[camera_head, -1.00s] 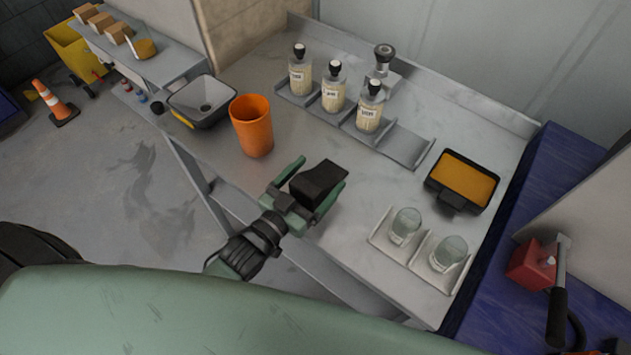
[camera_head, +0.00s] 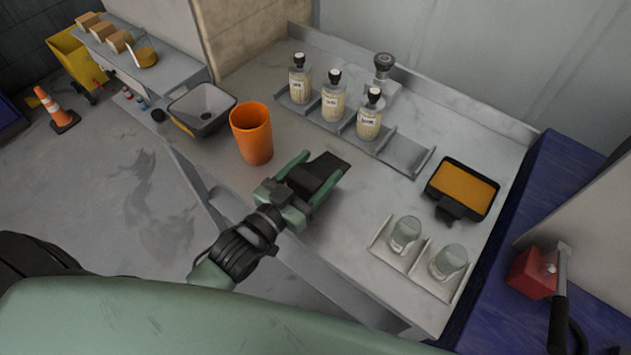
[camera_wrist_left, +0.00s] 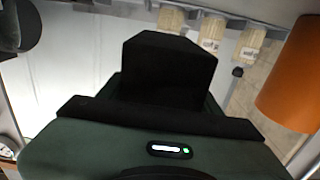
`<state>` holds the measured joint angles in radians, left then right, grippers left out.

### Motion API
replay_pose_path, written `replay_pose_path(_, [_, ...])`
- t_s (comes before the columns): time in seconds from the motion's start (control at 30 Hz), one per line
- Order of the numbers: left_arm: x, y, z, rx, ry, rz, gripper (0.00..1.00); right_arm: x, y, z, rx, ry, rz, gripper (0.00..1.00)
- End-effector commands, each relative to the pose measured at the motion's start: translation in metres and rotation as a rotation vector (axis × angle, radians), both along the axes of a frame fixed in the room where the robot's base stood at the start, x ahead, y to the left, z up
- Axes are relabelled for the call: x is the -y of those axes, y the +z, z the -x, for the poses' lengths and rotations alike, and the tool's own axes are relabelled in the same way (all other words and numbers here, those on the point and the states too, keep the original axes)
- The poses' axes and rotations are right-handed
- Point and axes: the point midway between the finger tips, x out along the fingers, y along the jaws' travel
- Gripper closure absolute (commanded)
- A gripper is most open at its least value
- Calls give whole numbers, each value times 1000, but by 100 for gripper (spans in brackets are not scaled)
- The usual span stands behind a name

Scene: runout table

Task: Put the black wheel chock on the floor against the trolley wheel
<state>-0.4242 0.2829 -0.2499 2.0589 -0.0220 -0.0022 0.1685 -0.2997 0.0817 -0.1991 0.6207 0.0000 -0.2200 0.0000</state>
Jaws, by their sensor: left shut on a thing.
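The black wheel chock (camera_head: 325,170) is a dark wedge-shaped block over the front part of the metal table. My left gripper (camera_head: 303,186) is green and shut on the chock, with a finger on each side of it. In the left wrist view the chock (camera_wrist_left: 168,68) stands dark in front of the gripper body. I cannot tell whether the chock still touches the table top. A yellow wheeled bin (camera_head: 78,62) stands on the floor at the far left, with dark wheels at its foot; I cannot tell whether it is the trolley. My right gripper is not in view.
An orange cup (camera_head: 252,135) stands left of my gripper. Bottles (camera_head: 334,98) in a rack are behind, glass jars (camera_head: 405,234) to the right, and a black tray with orange content (camera_head: 462,188) farther right. An orange cone (camera_head: 55,110) stands on the open floor at left.

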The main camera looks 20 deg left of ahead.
Motion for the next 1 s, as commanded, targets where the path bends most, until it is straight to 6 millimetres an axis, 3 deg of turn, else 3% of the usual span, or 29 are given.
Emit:
replay_pose_path(0.03, [0,20,0,9,-2,2,93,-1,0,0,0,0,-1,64])
replay_pose_path(0.2, [0,71,0,9,-2,1,93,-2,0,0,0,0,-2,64])
replay_pose_path(0.5, [0,129,0,6,0,1,93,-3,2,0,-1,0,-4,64])
replay_pose_path(0.8, [-2,139,-1,2,15,5,93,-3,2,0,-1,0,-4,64])
replay_pose_path(1.0, [-26,125,-3,10,160,26,93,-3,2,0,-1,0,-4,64])
